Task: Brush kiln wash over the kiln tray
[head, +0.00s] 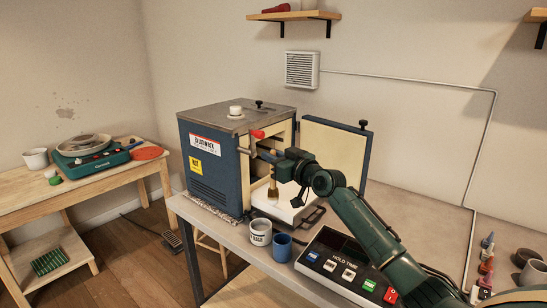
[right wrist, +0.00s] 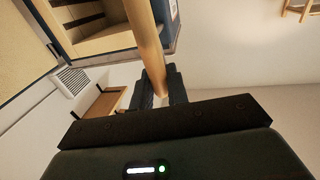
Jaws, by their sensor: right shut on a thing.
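My right gripper (head: 276,158) is shut on a brush (head: 273,188) with a wooden handle and tan bristles pointing down. In the right wrist view the wooden handle (right wrist: 147,42) runs up from between the fingers. The kiln tray (head: 291,210), a white slab, lies in front of the kiln's opening. The bristles are over the tray; I cannot tell whether they touch it. A pale grey cup (head: 260,235) with a label and a blue cup (head: 282,248) stand before the tray. Their contents are unclear. My left gripper is out of view.
The blue kiln (head: 215,165) stands with its door (head: 334,155) open to the right, close behind my arm. A control box (head: 345,268) with coloured buttons sits at the front. Small bottles (head: 486,265) stand at far right. Bench behind the box is clear.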

